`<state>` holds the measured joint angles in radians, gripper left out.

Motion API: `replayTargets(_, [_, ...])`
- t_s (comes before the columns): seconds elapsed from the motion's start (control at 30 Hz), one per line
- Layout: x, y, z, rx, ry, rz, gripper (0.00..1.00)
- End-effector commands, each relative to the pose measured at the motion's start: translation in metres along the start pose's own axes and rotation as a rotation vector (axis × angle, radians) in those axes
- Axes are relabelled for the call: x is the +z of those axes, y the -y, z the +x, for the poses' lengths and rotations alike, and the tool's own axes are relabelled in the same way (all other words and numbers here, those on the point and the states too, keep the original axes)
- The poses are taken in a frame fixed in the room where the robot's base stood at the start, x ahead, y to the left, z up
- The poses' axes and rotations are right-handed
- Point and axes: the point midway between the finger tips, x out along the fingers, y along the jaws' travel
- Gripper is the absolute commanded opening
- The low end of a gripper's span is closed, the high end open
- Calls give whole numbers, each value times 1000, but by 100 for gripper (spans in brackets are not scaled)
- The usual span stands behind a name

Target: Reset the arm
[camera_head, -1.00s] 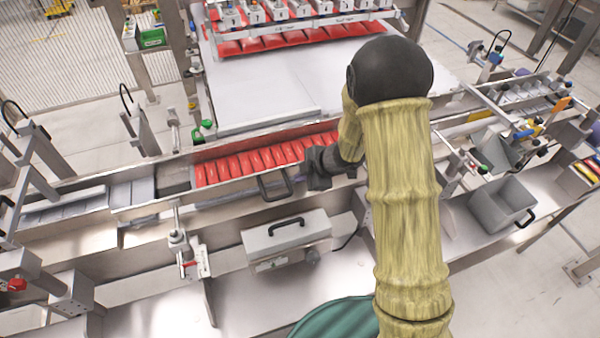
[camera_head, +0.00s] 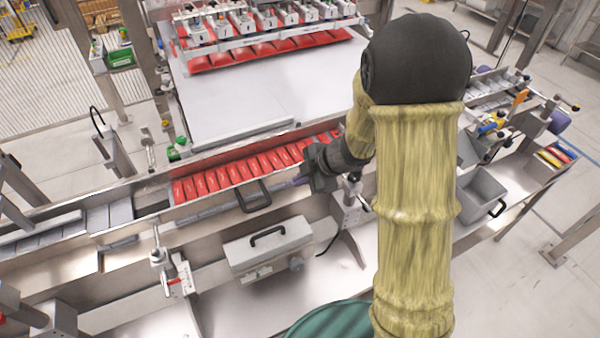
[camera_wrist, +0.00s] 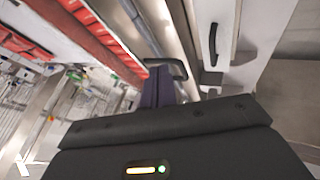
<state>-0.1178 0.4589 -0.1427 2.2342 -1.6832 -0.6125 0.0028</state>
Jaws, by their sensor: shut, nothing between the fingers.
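My gripper (camera_head: 299,181) is at the end of my yellow-sleeved arm, left of the arm in the head view. It hangs in front of the conveyor with the row of red packs (camera_head: 240,168). Its purple fingers also show in the wrist view (camera_wrist: 158,86); they are shut together with nothing between them. In the head view the fingers point left toward the black handle (camera_head: 254,196) on the conveyor's front side. I cannot tell how far apart they are in depth.
A grey box with a black handle (camera_head: 268,248) stands below the conveyor. A grey open bin (camera_head: 481,190) stands right of my arm. Behind the conveyor are a white table (camera_head: 240,85) and a row of vacuum heads (camera_head: 262,25) over red packs.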

Motion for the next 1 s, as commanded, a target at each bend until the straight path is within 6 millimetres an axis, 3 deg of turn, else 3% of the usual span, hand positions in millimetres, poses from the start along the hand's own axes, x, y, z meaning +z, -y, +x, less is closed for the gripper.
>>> replayTargets(0.37, [5, -7, -6, 47, 37, 58, 0])
replayTargets(0.67, [36, -20, -53, 271, 251, 454, 0])
replayTargets(0.87, [56, 2, -88, 365, 390, 788, 0])
replayTargets(1.0, [60, 32, -109, 390, 468, 1036, 0])
